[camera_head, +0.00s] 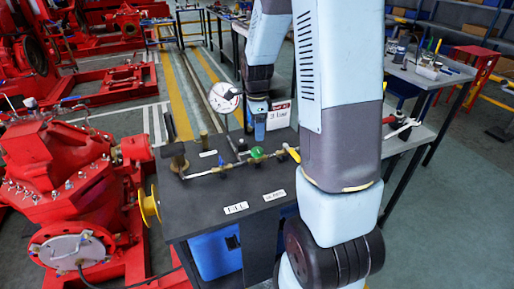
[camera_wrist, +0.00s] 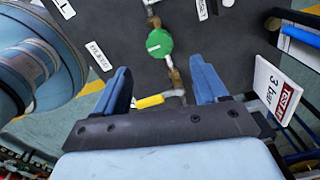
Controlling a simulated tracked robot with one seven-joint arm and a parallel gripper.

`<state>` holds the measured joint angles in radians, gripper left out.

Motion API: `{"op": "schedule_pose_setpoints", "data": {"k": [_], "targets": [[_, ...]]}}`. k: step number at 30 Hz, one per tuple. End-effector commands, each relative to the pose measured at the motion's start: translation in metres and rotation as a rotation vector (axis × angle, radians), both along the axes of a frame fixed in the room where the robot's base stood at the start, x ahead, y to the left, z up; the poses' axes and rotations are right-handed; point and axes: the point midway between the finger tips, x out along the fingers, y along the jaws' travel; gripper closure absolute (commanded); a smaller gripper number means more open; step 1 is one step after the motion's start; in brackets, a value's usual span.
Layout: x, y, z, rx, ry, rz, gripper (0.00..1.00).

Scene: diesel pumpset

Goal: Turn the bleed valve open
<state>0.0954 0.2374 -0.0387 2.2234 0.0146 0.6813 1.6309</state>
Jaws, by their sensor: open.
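A thin brass pipe line runs across a dark bench top (camera_head: 210,220). On it are a blue-handled fitting (camera_head: 221,160), a round green handwheel (camera_head: 257,152) and a yellow lever (camera_head: 293,153) at the right end. In the wrist view, the green handwheel (camera_wrist: 158,43) lies beyond my gripper (camera_wrist: 163,80). The yellow lever (camera_wrist: 150,101) shows between the fingers, lying sideways near the left finger. My gripper is open and empty.
A white dial gauge (camera_head: 224,97) and a test sign (camera_head: 280,117) stand behind the pipe; the sign (camera_wrist: 278,90) is right of my gripper in the wrist view. A red pump (camera_head: 60,175) is left of the bench. A cluttered table (camera_head: 430,70) stands right.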

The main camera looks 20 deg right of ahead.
Motion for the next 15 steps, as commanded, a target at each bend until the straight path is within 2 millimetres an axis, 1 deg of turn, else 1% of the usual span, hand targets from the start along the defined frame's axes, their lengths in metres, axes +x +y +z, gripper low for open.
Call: {"op": "schedule_pose_setpoints", "data": {"k": [1, 9, 15], "targets": [[-0.001, 0.0, -0.01, 0.001, 0.005, 0.0, 0.28], [-0.001, 0.0, -0.055, 0.001, 0.003, 0.001, 0.28], [0.0, 0.0, -0.078, 0.0, 0.001, 0.001, 0.28]]}}
